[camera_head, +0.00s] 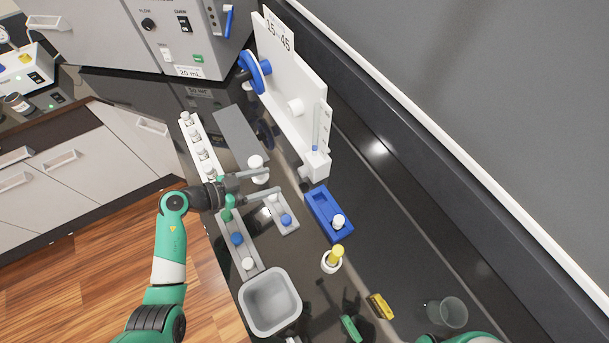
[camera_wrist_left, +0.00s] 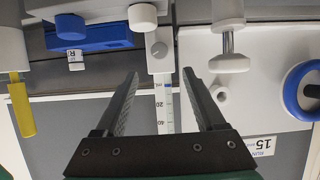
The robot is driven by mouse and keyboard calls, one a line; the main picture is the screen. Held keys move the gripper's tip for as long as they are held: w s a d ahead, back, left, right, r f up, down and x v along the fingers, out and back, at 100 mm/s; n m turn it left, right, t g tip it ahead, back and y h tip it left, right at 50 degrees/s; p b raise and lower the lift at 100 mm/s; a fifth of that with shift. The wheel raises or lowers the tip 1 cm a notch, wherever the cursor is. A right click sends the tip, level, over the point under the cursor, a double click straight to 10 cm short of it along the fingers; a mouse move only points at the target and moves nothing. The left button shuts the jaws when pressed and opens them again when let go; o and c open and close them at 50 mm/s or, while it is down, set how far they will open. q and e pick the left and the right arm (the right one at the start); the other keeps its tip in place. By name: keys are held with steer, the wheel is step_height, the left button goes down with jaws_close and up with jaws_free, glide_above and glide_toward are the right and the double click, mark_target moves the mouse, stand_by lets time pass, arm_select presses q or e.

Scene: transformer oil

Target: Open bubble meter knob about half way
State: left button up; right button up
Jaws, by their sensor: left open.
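The bubble meter is a clear graduated tube (camera_head: 318,125) on a white base (camera_head: 316,167), at the lower end of a white panel (camera_head: 285,85). A small white knob (camera_head: 304,172) sticks out of the base's side. In the left wrist view the scaled tube (camera_wrist_left: 163,108) lies between my fingers, with a small round grey-white knob (camera_wrist_left: 158,48) on the base beyond their tips. My left gripper (camera_head: 276,181) is open and empty, a little apart from the base; it also shows in the left wrist view (camera_wrist_left: 162,72). The right gripper is out of view.
A white capped bottle (camera_head: 258,165) stands close to my left fingers. A blue holder (camera_head: 328,212), a yellow-topped item (camera_head: 334,256), a grey bin (camera_head: 270,300) and a clear beaker (camera_head: 452,313) stand nearer. A blue wheel (camera_head: 255,70) sits on the panel.

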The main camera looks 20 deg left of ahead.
mark_target(300, 172)
arm_select(q)
steer(key=b+x, duration=0.5)
steer(key=x, duration=0.5)
steer(key=shift+f, duration=0.15)
steer(key=shift+w+d, duration=0.4)
steer(key=shift+w, duration=0.05)
steer(key=shift+c, duration=0.2)
jaws_close()
